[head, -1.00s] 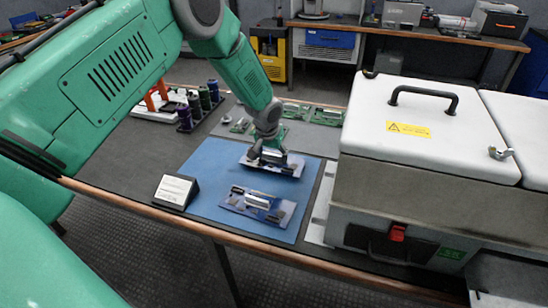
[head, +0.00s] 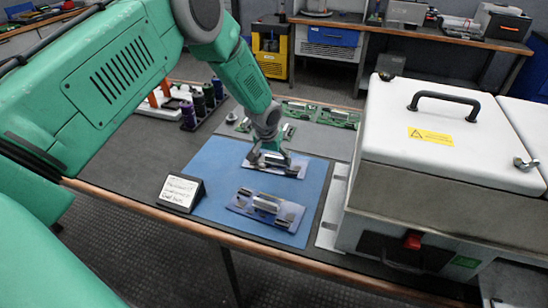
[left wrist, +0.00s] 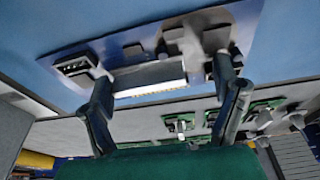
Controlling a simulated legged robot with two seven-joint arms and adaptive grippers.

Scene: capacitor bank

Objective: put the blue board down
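A blue-purple board (head: 292,169) with dark parts and a silver block lies on the blue mat (head: 215,158), near its back edge. It also fills the top of the left wrist view (left wrist: 135,50). My left gripper (head: 266,163) is right over this board. In the left wrist view its fingers (left wrist: 165,80) are spread wide on either side of the silver block, with a gap at the right finger. The gripper hides part of the board in the head view. A second, similar board (head: 265,207) lies nearer on the mat. My right gripper is out of view.
A white-lidded machine (head: 450,140) with a black handle stands close to the right of the mat. A small sign (head: 181,192) stands at the mat's left front. Green boards (head: 338,117) lie behind on a grey mat. Spools (head: 199,105) stand back left.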

